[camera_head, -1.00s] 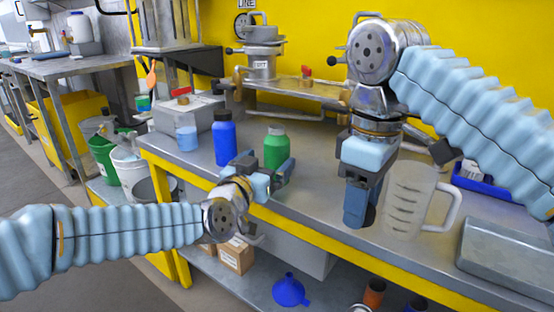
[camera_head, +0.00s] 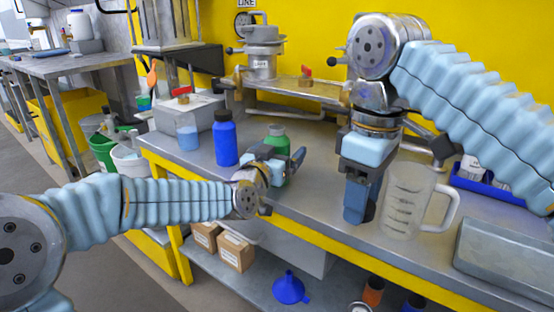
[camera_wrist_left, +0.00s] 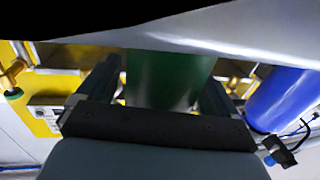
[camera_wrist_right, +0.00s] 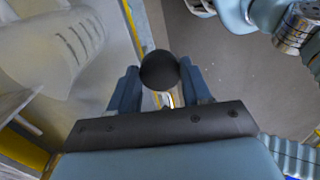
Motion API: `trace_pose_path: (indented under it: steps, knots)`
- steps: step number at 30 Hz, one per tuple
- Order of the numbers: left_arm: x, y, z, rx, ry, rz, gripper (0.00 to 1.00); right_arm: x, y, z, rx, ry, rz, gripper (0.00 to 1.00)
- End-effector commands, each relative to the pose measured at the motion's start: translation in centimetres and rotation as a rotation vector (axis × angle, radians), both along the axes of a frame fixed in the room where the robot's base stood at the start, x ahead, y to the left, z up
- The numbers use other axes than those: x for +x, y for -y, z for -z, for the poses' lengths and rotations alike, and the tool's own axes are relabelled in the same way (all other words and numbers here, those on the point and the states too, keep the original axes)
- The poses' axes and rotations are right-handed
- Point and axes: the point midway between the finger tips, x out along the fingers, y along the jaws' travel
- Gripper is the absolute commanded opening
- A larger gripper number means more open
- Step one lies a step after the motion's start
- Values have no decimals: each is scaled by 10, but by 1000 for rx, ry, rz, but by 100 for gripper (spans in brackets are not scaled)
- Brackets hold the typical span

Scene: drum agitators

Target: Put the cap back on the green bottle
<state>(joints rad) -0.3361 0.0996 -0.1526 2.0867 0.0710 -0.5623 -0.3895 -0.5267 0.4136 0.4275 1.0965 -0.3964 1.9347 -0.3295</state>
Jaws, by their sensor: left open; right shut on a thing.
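The green bottle (camera_head: 277,139) stands upright on the bench, its grey-green top bare of any dark cap. My left gripper (camera_head: 282,158) is open with its fingers on either side of the bottle. In the left wrist view the bottle (camera_wrist_left: 168,78) fills much of the space between the fingers; I cannot tell whether they touch it. My right gripper (camera_head: 360,212) points down over the front part of the bench, left of the clear jug. It is shut on a dark round cap (camera_wrist_right: 159,70), seen between its fingertips in the right wrist view.
A blue bottle (camera_head: 225,143) with a black cap stands left of the green bottle. A clear measuring jug (camera_head: 407,205) stands close to the right gripper. A metal tray (camera_head: 508,256) lies at the right. The bench's yellow front edge (camera_head: 320,249) runs below.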

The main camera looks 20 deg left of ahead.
Motion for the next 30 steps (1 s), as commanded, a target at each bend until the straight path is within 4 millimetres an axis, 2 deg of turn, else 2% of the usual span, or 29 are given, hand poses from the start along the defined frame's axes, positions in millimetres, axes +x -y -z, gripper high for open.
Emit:
trace_pose_path:
  steps: [7, 18, 20, 30]
  knots:
    - [0, 0, 0, 0, 0, 0, 93, 0, 0, 0, 0, 0, 0, 21]
    - [-1, 0, 0, 0, 0, 0, 36, 0, 0, 0, 0, 0, 0, 21]
    - [-1, 0, -1, -1, 1, 0, 29, 0, 0, 0, 0, 0, 0, 21]
    - [0, -1, -2, 0, 1, 0, 29, 0, 0, 0, 0, 0, 0, 21]
